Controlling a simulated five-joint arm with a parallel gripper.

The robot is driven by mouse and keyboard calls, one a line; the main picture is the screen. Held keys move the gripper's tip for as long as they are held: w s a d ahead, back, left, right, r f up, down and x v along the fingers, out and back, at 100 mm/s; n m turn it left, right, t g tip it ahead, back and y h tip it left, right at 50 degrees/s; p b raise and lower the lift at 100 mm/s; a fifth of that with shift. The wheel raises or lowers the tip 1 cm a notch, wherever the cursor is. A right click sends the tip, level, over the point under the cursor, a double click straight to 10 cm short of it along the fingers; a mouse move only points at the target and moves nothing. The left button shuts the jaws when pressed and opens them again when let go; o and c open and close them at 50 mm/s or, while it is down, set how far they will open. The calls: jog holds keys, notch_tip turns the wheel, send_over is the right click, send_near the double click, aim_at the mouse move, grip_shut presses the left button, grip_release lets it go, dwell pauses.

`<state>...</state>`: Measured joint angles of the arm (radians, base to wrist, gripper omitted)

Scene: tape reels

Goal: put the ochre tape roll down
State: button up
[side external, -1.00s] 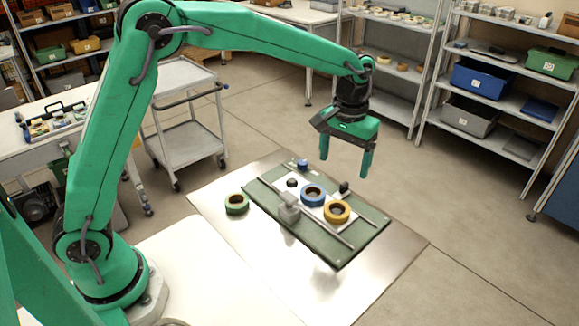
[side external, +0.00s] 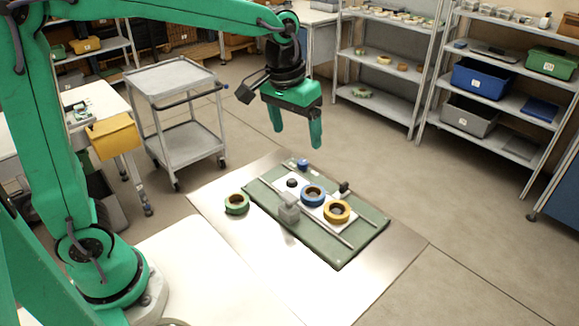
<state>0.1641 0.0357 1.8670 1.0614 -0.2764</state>
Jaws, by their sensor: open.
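The ochre tape roll (side external: 338,218) lies flat on the right part of the white plate on a green board (side external: 338,255). A blue tape roll (side external: 313,203) lies beside it, to its left. A green tape roll (side external: 237,210) lies on the metal sheet, left of the board. My gripper (side external: 296,140) is open and empty, its fingers pointing down. It hangs well above the board, up and to the left of the ochre roll, touching nothing.
On the board are a grey block (side external: 289,210), a dark knob (side external: 292,182), a small blue part (side external: 303,165) and rails. The metal sheet (side external: 300,293) is bare in front. A trolley (side external: 172,77) and shelves stand behind.

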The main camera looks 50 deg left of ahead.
jog(key=s+a+t, duration=0.1)
jog(key=s+a, duration=0.2)
jog(key=s, duration=0.6)
jog(key=s+a+m+t, duration=0.1)
jog(key=s+a+t, duration=0.1)
jog(key=s, duration=0.6)
jog(key=shift+s+a+t, duration=0.3)
jog(key=shift+s+a, duration=0.1)
jog(key=shift+a, duration=0.45)
